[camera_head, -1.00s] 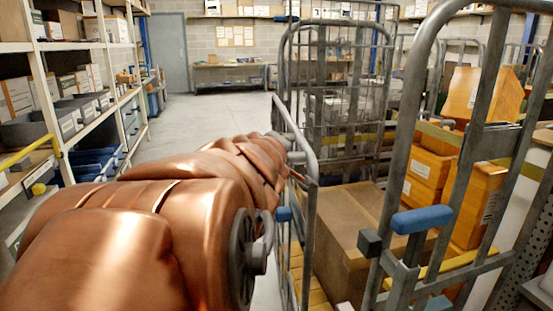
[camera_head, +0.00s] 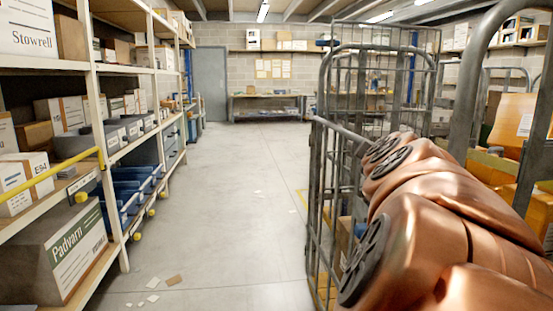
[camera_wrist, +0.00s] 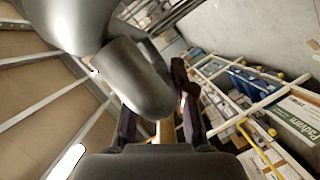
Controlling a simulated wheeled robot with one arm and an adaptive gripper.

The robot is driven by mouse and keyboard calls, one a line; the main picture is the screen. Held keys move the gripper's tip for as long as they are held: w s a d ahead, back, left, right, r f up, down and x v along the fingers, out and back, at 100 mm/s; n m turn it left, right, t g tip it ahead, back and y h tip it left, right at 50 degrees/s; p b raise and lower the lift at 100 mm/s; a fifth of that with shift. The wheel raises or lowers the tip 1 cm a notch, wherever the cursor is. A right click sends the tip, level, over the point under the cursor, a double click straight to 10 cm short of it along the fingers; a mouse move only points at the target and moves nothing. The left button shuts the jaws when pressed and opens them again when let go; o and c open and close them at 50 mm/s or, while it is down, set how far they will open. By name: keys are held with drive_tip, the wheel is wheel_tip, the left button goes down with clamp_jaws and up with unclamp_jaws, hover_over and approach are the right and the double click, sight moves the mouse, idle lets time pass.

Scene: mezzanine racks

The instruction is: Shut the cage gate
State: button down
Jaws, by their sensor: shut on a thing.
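The grey tubular roll cage stands at the right of the head view, with a tall rounded frame (camera_head: 480,75) close to me. A lower barred panel, which looks like the cage gate (camera_head: 341,131), stands along the aisle side. My copper arm crosses in front of it and hides much of the cage. My gripper's tips are hidden in the head view. In the wrist view my gripper (camera_wrist: 160,112) has its dark fingers around a grey rounded metal part, which I take to be a gate tube; the exact grip point is partly covered.
Shelving with boxes and blue bins (camera_head: 130,190) lines the left. The grey aisle floor (camera_head: 225,200) between is open, with small paper scraps near the shelf. A bench (camera_head: 266,105) and a door (camera_head: 211,82) are at the back. Another tall cage (camera_head: 385,70) stands beyond.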

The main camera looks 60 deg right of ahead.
drive_tip(key=shift+s+d, duration=0.15)
drive_tip(key=shift+s, duration=0.35)
drive_tip(key=shift+r, duration=0.1)
drive_tip(key=c, duration=1)
unclamp_jaws()
drive_tip(key=shift+s, duration=0.15)
drive_tip(key=shift+o, duration=1)
wheel_tip(320, 180, up, 8)
drive_tip(key=shift+f, duration=0.1)
drive_tip(key=shift+s+r, duration=0.1)
drive_tip(key=shift+r, duration=0.25)
drive_tip(key=shift+c, duration=1)
drive_tip(key=shift+r, duration=0.8)
